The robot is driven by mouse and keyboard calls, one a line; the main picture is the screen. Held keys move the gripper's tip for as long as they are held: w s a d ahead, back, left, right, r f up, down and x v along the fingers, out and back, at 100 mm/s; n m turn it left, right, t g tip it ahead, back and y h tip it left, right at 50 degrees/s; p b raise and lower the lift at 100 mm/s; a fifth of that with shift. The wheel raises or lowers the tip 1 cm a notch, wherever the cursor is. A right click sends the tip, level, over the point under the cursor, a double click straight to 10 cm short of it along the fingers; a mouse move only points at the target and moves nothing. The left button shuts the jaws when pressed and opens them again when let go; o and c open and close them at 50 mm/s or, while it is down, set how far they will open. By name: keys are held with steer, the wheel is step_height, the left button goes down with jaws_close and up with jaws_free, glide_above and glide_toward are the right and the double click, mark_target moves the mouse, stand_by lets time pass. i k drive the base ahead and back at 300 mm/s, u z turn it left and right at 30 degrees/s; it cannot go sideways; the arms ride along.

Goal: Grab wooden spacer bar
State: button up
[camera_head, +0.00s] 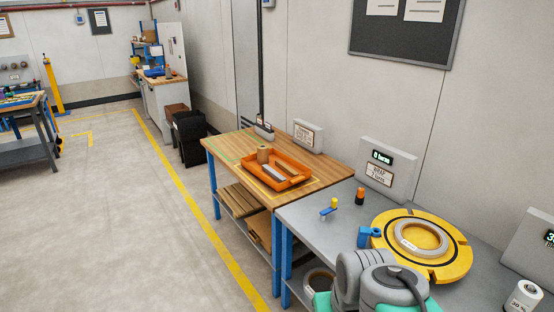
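An orange tray (258,178) lies on the wooden-topped table (330,172) near the middle of the view. I cannot tell for sure whether one of these pieces is the wooden spacer bar. Several wooden slats (238,200) lie on the shelf under that table. Grey and teal links of my arm show at the bottom right, over the grey bench. My gripper itself is not seen.
The grey bench (300,218) carries a yellow turntable (452,265) with a pale coil (420,240), a small blue-and-yellow tool (330,210), an orange-and-black cylinder (360,196) and a white canister (523,297). Open floor (130,230) lies to the left.

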mark_target(284, 167)
steer(key=u, duration=0.15)
steer(key=i, duration=0.65)
steer(key=u, duration=0.75)
steer(key=i, duration=2.05)
steer(key=z, duration=0.45)
